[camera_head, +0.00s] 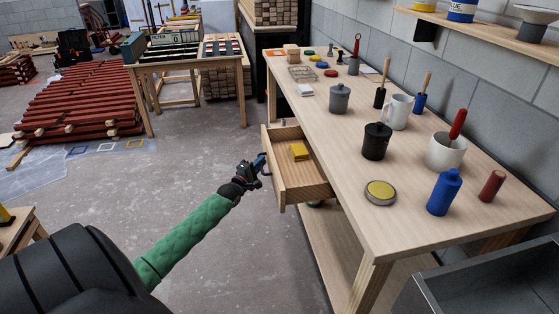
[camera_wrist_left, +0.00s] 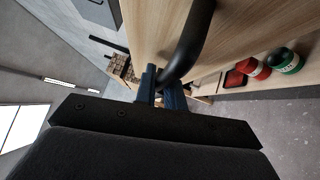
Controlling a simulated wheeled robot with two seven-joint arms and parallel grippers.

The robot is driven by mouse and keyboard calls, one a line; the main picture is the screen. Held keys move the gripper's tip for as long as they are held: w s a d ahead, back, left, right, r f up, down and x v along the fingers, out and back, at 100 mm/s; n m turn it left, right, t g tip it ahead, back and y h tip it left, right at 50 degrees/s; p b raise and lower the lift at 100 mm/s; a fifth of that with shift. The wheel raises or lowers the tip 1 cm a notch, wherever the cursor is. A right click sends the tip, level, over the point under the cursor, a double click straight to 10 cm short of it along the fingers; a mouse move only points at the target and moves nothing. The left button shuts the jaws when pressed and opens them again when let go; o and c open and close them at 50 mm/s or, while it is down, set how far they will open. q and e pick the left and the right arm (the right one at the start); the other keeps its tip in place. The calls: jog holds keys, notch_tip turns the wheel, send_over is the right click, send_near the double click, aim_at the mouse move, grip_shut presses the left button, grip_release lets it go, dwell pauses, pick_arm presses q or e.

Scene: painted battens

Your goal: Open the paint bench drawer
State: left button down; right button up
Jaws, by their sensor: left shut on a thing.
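The paint bench (camera_head: 340,150) is a long light wood table along the wall in the head view. Its drawer (camera_head: 305,182) stands pulled out on the left side, with a yellow item (camera_head: 299,151) inside. My left gripper (camera_head: 263,166) is at the drawer's front. In the left wrist view its blue fingers (camera_wrist_left: 160,92) are shut on the dark curved drawer handle (camera_wrist_left: 188,42), against the wooden drawer front (camera_wrist_left: 235,35). My right gripper is not in view.
On the bench top stand a black pot (camera_head: 376,142), a blue bottle (camera_head: 444,192), a white mug (camera_head: 397,112), a yellow-topped tin (camera_head: 380,192) and brushes. The floor (camera_head: 195,160) left of the drawer is clear. A grey bin (camera_head: 490,285) is at the lower right.

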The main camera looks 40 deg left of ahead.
pick_arm(q)
jog(key=s+a, duration=0.6)
jog(key=s, duration=0.1)
jog(key=shift+s+a, duration=0.15)
jog(key=shift+s, duration=0.1)
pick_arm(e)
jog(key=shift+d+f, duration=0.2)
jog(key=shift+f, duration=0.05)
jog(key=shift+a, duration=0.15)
pick_arm(q)
jog(key=c, duration=1.8)
grip_release()
jog(key=shift+o, duration=0.2)
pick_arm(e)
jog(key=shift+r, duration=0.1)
